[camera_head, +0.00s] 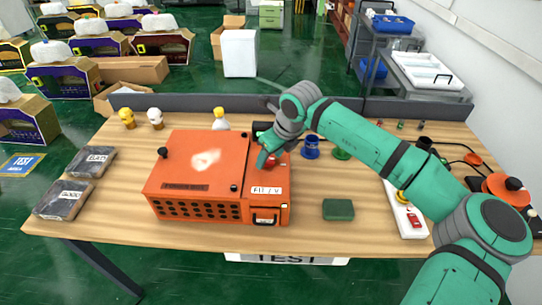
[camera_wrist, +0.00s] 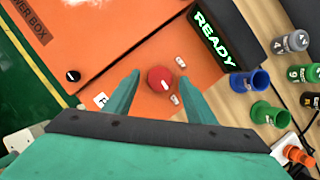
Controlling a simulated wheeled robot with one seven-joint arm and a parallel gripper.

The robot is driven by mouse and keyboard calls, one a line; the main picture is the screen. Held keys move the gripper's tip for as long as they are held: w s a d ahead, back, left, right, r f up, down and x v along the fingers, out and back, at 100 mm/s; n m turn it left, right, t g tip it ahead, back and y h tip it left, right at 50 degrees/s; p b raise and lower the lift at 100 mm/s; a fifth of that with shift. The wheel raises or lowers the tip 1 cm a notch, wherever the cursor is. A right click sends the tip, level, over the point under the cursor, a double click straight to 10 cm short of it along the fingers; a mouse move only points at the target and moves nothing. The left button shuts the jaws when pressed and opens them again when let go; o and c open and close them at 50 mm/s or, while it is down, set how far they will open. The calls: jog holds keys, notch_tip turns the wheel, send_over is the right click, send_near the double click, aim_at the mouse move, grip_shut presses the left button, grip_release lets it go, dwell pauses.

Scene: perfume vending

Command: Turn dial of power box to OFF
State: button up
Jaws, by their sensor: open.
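The orange power box (camera_head: 205,165) stands on the wooden table, left of the middle in the head view. Its top also shows in the wrist view (camera_wrist: 120,40), with "ER BOX" lettering partly visible. A round red dial (camera_wrist: 160,79) with a small white mark sits on the box top, with small white labels beside it. My gripper (camera_wrist: 163,82) is open, with one finger on either side of the dial in the wrist view. I cannot tell whether the fingers touch it. In the head view my gripper (camera_head: 266,158) is over the box's right part and mostly hides the dial.
A black display (camera_wrist: 215,35) reads READY in green behind the box. Blue (camera_wrist: 250,80) and green (camera_wrist: 270,113) cups stand to its right. A dark green block (camera_head: 338,209) and a white switch strip (camera_head: 404,212) lie right of the box. Dark packages (camera_head: 62,199) lie left.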

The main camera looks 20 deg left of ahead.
jog(key=c, duration=1)
jog(key=shift+n, duration=0.3)
jog(key=n, duration=0.1)
jog(key=n+g, duration=0.1)
jog(key=n, duration=0.1)
jog(key=shift+w+n+g+y, duration=0.25)
jog(key=shift+n+g+y, duration=0.05)
jog(key=shift+y, duration=0.1)
jog(key=n, duration=0.2)
jog(key=n+g, duration=0.1)
jog(key=n, duration=0.1)
jog(key=shift+w+g, duration=0.2)
jog(key=shift+g, duration=0.1)
jog(key=n+g, duration=0.1)
jog(key=n, duration=0.1)
jog(key=n+h, duration=0.1)
jog(key=n, duration=0.2)
jog(key=shift+w+a+g, duration=0.1)
jog(key=shift+w+g, duration=0.05)
jog(key=shift+g, duration=0.25)
jog(key=n, duration=0.2)
jog(key=n+g+h, duration=0.1)
jog(key=n, duration=0.1)
jog(key=shift+w+a+n, duration=0.1)
jog(key=shift+w+n, duration=0.05)
jog(key=shift+n, duration=0.15)
jog(key=shift+c, duration=0.2)
jog(key=shift+h, duration=0.3)
